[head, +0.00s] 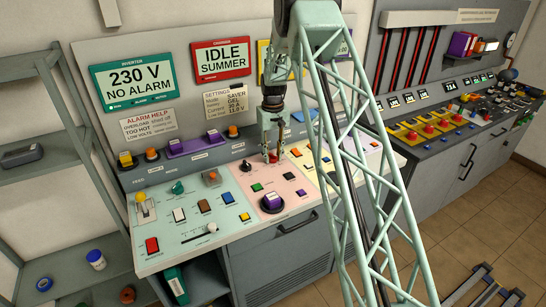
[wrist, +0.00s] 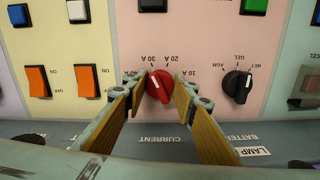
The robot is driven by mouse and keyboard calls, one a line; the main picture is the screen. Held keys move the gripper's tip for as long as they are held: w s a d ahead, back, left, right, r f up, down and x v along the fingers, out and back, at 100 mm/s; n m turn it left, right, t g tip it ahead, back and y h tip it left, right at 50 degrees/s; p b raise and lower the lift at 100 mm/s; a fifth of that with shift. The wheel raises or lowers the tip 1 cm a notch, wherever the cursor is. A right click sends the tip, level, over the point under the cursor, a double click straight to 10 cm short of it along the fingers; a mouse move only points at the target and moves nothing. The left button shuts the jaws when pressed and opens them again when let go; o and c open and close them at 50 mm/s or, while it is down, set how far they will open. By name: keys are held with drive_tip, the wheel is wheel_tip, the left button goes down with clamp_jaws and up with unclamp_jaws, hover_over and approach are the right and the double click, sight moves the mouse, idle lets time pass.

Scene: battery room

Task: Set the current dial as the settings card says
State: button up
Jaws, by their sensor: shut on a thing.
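The red current dial (wrist: 159,86) sits on the pink panel in the wrist view, above the upside-down word CURRENT. My gripper (wrist: 158,94) has a finger on each side of it and is shut on it. The marks 30 A, 20 A and 10 A run along the dial's far side. The dial's pale line seems to slant toward upper left, near 30 A; its exact setting is hard to tell. In the head view my gripper (head: 271,158) reaches down to the panel and mostly hides the dial. The settings card (head: 223,103) hangs behind; its small current line looks like 30 A.
A black battery dial (wrist: 237,86) with WET, GEL and AGM marks is close to the right finger. Orange rocker switches (wrist: 88,81) stand to the left. A large purple knob (head: 271,202) is at the panel's front.

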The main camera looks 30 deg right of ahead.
sight(273, 155)
drive_tip(key=shift+m, duration=0.3)
drive_tip(key=o, duration=0.9)
drive_tip(key=shift+c, duration=0.2)
wheel_tip(273, 155, up, 12)
idle(0.6)
idle(0.3)
